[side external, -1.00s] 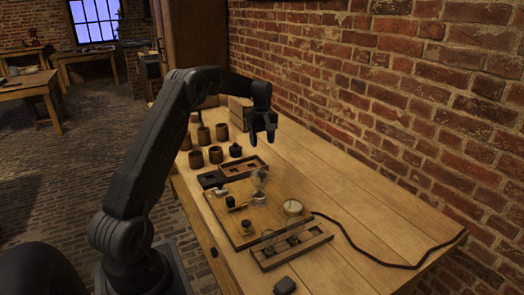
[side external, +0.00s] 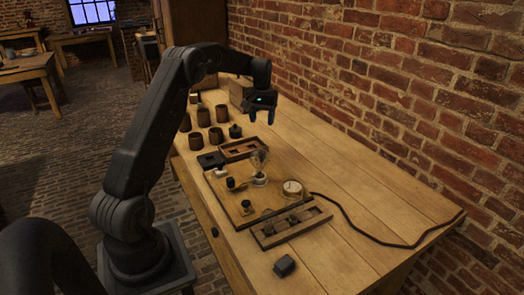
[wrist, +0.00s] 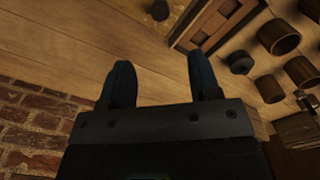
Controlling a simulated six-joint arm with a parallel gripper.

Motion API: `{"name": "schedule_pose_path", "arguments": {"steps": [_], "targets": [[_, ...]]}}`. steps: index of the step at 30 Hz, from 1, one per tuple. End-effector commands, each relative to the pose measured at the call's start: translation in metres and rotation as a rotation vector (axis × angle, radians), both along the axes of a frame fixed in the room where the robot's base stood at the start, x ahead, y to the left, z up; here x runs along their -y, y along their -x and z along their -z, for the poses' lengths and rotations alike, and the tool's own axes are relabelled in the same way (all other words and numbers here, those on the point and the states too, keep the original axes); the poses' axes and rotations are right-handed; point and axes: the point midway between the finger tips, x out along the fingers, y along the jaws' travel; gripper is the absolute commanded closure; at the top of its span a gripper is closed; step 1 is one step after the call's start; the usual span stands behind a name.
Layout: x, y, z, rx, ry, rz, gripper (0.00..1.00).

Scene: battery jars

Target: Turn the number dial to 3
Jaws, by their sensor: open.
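A wooden board (side external: 224,191) on the bench carries a round white-faced dial or gauge (side external: 292,187), a glass bulb (side external: 259,160), a dark knob (side external: 231,183) and another small knob (side external: 247,206). Any numbers are too small to read, so I cannot tell which part is the number dial or its setting. My gripper (side external: 261,116) is open and empty, raised above the bench behind the board, apart from everything. In the wrist view my two fingers (wrist: 163,76) are spread, with bare bench between them. The board is not clearly visible there.
Several brown jars (side external: 203,117) stand at the back left, beside a dark lidded piece (side external: 235,131). A wooden tray (side external: 241,149) lies behind the board and a slotted rack (side external: 291,228) before it. A dark cable (side external: 352,237) crosses the right side. The brick wall (side external: 420,120) borders the bench.

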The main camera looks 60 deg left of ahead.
Motion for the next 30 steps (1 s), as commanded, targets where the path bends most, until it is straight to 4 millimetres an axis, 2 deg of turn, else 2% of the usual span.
{"name": "schedule_pose_path", "arguments": {"steps": [7,15,21,24,30], "targets": [[0.001,0.001,0.025,-0.004,0.003,0.024,0.43],[0.001,0.001,0.081,-0.004,0.003,0.022,0.43],[0.000,0.001,0.116,-0.003,0.001,0.021,0.43],[0.000,0.000,0.127,-0.002,0.001,0.021,0.43],[0.000,0.000,0.138,-0.001,-0.001,0.021,0.43]]}}
